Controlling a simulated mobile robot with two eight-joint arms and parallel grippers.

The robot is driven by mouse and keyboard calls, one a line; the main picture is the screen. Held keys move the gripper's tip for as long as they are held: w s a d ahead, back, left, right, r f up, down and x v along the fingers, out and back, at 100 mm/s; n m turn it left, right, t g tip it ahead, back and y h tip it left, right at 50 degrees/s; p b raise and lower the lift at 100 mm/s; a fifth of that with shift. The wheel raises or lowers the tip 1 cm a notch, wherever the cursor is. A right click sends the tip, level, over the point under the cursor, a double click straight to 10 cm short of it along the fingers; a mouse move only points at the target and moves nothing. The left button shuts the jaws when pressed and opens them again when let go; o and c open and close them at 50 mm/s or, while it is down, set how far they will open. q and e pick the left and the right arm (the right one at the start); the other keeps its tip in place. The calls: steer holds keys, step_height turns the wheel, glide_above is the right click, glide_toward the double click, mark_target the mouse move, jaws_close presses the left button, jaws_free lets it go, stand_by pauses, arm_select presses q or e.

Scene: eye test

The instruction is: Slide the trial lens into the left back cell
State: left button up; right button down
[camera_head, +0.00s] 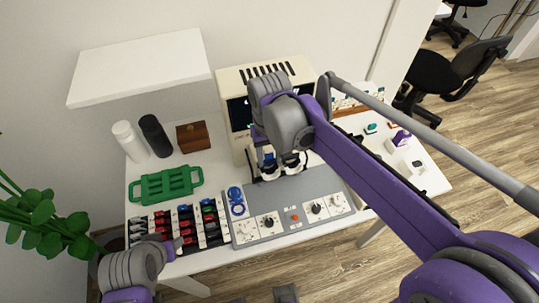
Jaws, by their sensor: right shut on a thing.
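My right gripper (277,168) points down over the back of the grey panel, in front of the cream machine. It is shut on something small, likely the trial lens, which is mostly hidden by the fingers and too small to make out. Round black and white parts show close around the fingertips; I cannot tell whether they belong to a trial frame, and the left back cell cannot be made out. My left gripper (172,247) is low at the front left, beside the lens rack (182,228) with its rows of red, black and green-handled lenses; its opening is unclear.
The grey panel (262,203) carries dials and a blue piece (236,200). A green tray (165,186), a wooden box (193,136), and white (130,142) and black (155,136) cylinders stand left. The cream machine (268,72) stands behind. Small items lie at right.

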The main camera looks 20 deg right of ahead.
arm_select(q)
steer(key=shift+f, duration=0.15)
arm_select(e)
steer(key=shift+f, duration=0.15)
arm_select(q)
steer(key=shift+s+f+b, duration=0.35)
steer(key=shift+f+b, duration=0.45)
arm_select(e)
steer(key=shift+s+f, duration=0.1)
steer(key=shift+f, duration=1.15)
